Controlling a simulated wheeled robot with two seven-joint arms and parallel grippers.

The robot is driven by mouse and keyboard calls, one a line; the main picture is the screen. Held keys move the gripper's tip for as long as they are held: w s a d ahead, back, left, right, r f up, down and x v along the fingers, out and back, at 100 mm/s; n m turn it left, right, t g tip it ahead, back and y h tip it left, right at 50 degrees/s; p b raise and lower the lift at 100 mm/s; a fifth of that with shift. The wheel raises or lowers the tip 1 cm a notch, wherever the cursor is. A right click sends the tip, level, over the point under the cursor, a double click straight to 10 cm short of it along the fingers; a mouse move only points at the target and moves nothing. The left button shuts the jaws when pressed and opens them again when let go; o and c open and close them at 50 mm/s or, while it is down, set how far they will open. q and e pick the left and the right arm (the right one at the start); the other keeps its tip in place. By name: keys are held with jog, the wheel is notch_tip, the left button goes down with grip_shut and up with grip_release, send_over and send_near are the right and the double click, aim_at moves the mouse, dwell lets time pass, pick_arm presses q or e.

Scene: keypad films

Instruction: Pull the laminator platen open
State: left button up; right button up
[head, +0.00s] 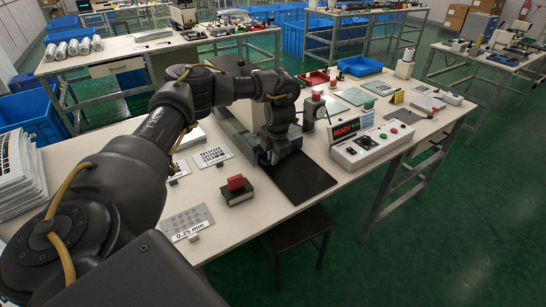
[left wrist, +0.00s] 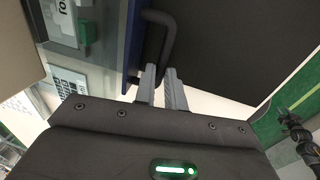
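The laminator (head: 236,137) is a grey, low, long unit on the near bench, partly hidden behind my left arm. In the left wrist view, a dark curved handle (left wrist: 170,35) stands out from a blue-edged front (left wrist: 134,45), which I take to be the platen. My left gripper (left wrist: 161,68) has its two grey fingers close together at the handle's lower end, with the dark bar between the tips. In the head view the left gripper (head: 282,156) is low beside the laminator, its fingertips hidden.
A black mat (head: 306,180) lies clear in front of the laminator. A control box (head: 375,143) with a red READY display stands to its right. A black block with a red top (head: 236,186) and sample cards (head: 187,222) lie to the left. A dark stool (head: 297,230) is below the bench edge.

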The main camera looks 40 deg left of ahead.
pick_arm(q)
grip_shut()
pick_arm(e)
jog(key=shift+w+a, duration=0.1)
jog(key=shift+w, duration=0.35)
